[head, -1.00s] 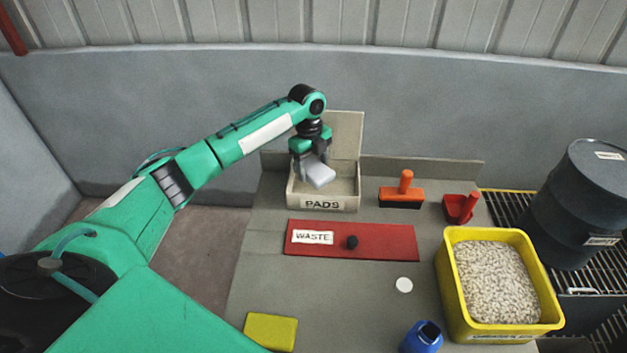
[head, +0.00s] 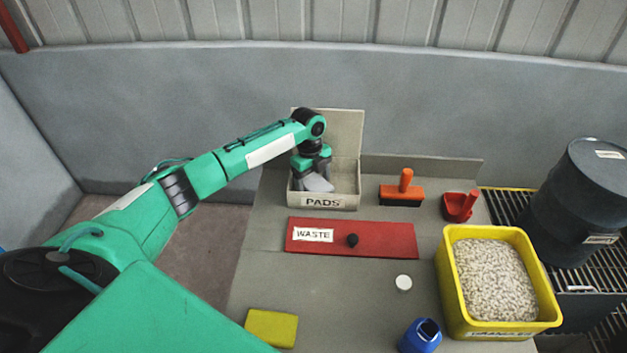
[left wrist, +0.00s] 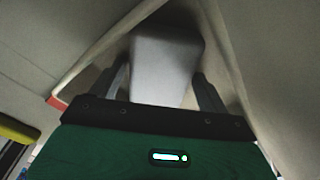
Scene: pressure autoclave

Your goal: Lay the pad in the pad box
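The light grey pad (head: 318,183) is low inside the open pad box (head: 323,203), a beige box marked PADS. My left gripper (head: 312,180) points down into the box, with its fingers on either side of the pad. In the left wrist view the pad (left wrist: 166,68) lies between the two fingertips, which appear to touch its sides. The box walls surround it there. Whether the pad touches the box floor cannot be told. My right gripper is out of view.
The box's raised lid (head: 343,134) stands behind it. In front lies a red WASTE lid (head: 385,240) with a black knob. An orange-handled brush (head: 402,192), a red scoop (head: 459,207) and a yellow tub of granules (head: 452,300) are to the right. A yellow sponge (head: 271,328) lies in front.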

